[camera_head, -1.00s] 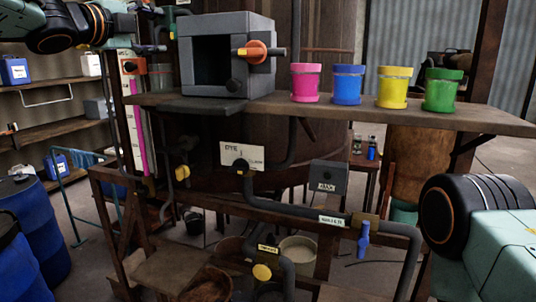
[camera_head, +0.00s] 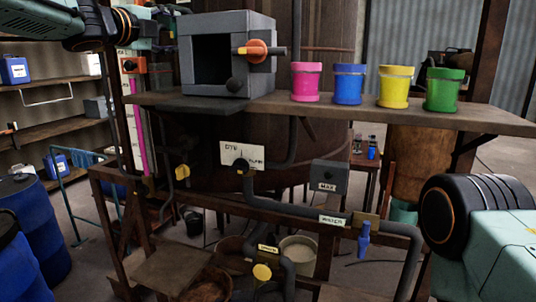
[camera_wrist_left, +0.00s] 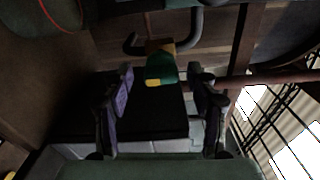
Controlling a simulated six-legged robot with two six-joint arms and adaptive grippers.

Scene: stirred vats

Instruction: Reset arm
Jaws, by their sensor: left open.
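My left arm enters the head view at the upper left, and my left gripper (camera_head: 158,28) is near the top edge, left of the grey box (camera_head: 258,60). It is small and partly hidden there. In the left wrist view its two fingers (camera_wrist_left: 160,82) are apart with nothing held between them. A green and yellow fitting (camera_wrist_left: 160,66) on a dark pipe shows beyond the gap between the fingers; I cannot tell how far off it is. A part of my right arm is at the lower right of the head view, but its gripper is out of view.
A shelf (camera_head: 300,115) holds the grey box with an orange handle (camera_head: 257,50), and pink (camera_head: 305,82), blue (camera_head: 349,84), yellow (camera_head: 394,87) and green (camera_head: 444,90) pots. Pipes with a blue valve handle (camera_head: 364,240) run below. Blue barrels (camera_head: 35,225) stand left.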

